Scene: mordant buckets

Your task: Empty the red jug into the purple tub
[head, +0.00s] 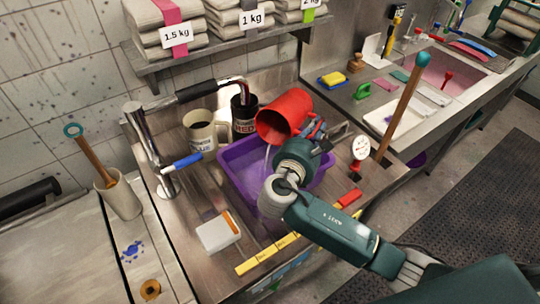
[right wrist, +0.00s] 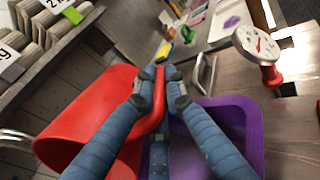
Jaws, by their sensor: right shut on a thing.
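The red jug (head: 284,114) is tilted on its side above the purple tub (head: 231,172), its mouth toward the lower left. A thin pale stream falls from its lip into the tub, which holds purplish liquid. My right gripper (head: 316,130) is shut on the jug's handle; the right wrist view shows its blue fingers (right wrist: 160,88) on either side of the red handle, with the jug body (right wrist: 85,112) to the left and the purple tub (right wrist: 240,118) below right. My arm hides part of the tub. The jug's inside is mostly hidden. My left gripper is not in view.
A tap (head: 150,145) with a blue lever is at left. A white dial gauge (head: 360,148) and a wooden-handled tool (head: 403,105) stand right. A white box (head: 218,232) sits in front.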

